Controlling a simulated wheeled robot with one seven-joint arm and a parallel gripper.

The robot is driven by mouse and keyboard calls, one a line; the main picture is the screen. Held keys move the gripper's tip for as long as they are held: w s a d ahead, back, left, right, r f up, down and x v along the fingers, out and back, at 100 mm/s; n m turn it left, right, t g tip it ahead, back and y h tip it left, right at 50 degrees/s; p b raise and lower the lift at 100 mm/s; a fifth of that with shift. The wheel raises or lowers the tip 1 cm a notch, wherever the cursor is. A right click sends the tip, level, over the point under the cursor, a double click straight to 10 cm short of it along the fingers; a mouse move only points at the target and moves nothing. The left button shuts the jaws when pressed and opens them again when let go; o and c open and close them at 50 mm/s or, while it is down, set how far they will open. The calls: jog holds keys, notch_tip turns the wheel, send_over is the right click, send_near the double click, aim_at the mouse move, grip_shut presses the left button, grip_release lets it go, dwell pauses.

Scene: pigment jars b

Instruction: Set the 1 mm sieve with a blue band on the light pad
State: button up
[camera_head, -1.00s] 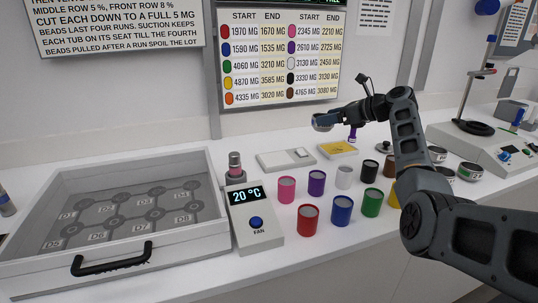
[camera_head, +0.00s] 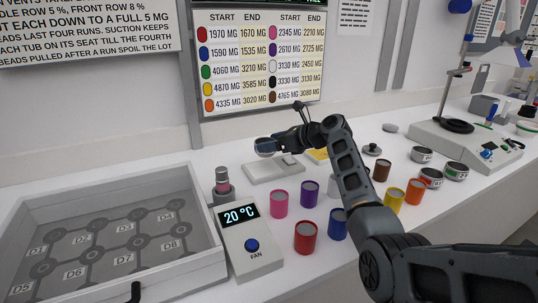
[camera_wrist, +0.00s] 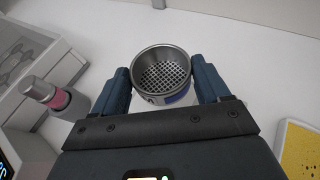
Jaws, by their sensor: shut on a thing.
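My gripper (camera_head: 272,146) is shut on a round metal sieve (camera_wrist: 162,76). In the wrist view the sieve sits between the two fingers, with its mesh floor showing and a patch of blue band on its lower right side. In the head view it is small and partly covered by the gripper. The gripper and sieve are above and behind the pale pad in the head view; the exact height cannot be told.
The yellow pad (camera_wrist: 302,150) shows at the lower right of the wrist view. A pink-banded bottle (camera_head: 222,183) stands left of the pale pad. Coloured jars, such as a pink jar (camera_head: 279,204) and a purple jar (camera_head: 310,193), stand in front. A walled tray (camera_head: 195,262) fills the left.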

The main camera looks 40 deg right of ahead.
aim_at(269, 156)
jog(key=shift+w+a+f, duration=0.1)
jog(key=shift+a+f, duration=0.25)
jog(key=shift+a, duration=0.2)
jog(key=shift+f, duration=2)
jog(key=o, duration=1.1)
jog(key=shift+f, duration=0.15)
jog(key=shift+s+d+r, duration=0.1)
jog(key=shift+s+r, duration=0.1)
jog(key=shift+r, duration=0.05)
jog(key=v, duration=1.1)
jog(key=shift+s, duration=0.3)
jog(key=shift+r, duration=0.1)
